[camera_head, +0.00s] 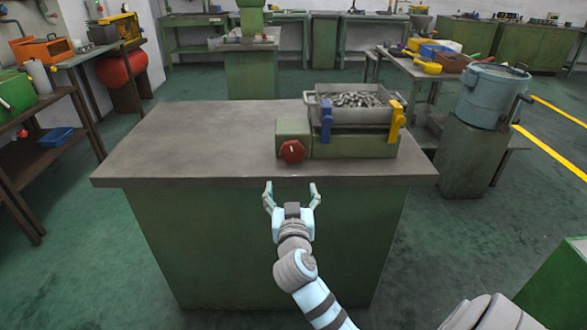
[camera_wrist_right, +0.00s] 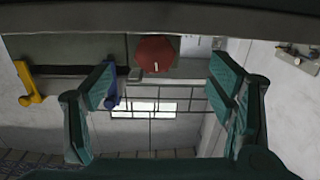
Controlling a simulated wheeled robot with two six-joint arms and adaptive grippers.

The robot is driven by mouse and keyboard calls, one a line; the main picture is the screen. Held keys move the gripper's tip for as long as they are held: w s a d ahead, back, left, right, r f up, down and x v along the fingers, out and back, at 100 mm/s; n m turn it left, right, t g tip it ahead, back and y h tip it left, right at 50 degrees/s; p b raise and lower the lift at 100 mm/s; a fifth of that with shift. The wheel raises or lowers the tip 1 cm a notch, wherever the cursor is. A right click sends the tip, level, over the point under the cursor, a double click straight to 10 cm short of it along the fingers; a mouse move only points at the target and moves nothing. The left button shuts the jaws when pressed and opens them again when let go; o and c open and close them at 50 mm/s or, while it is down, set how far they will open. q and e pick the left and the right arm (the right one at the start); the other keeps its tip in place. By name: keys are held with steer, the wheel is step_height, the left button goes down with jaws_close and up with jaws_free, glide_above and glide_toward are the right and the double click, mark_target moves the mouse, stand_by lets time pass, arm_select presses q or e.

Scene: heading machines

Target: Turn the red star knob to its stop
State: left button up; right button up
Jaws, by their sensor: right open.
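The red star knob (camera_head: 291,151) is on the front face of a green machine (camera_head: 345,146), at its left end. A small white mark shows on the knob's face. My right gripper (camera_head: 291,190) is open and empty in front of the bench edge, just below and apart from the knob. In the right wrist view the knob (camera_wrist_right: 155,55) shows beyond and between the open fingers (camera_wrist_right: 160,90), towards the top of the picture. My left gripper is not in view.
The machine stands on a grey-topped green bench (camera_head: 200,140). It carries a tray of metal parts (camera_head: 352,100), a blue lever (camera_head: 326,120) and a yellow lever (camera_head: 396,121). The bench top left of the machine is clear. A blue-grey drum (camera_head: 490,95) stands at the right.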

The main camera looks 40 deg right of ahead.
mark_target(293, 156)
steer(key=shift+m, duration=0.3)
steer(key=x, duration=0.4)
steer(key=r+b+x, duration=0.1)
steer(key=x, duration=0.4)
steer(key=r+b+x, duration=0.1)
steer(key=x, duration=0.4)
steer(key=shift+s+d+r, duration=0.1)
steer(key=shift+d+r, duration=0.05)
steer(key=shift+d, duration=0.25)
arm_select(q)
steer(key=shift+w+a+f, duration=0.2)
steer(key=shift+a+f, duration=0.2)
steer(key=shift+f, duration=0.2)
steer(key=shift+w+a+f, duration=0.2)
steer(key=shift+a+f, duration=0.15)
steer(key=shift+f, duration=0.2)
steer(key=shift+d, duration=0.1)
arm_select(e)
steer(key=shift+c, duration=1.2)
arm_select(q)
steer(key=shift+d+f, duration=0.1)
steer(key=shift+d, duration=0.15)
arm_select(e)
steer(key=c, duration=0.9)
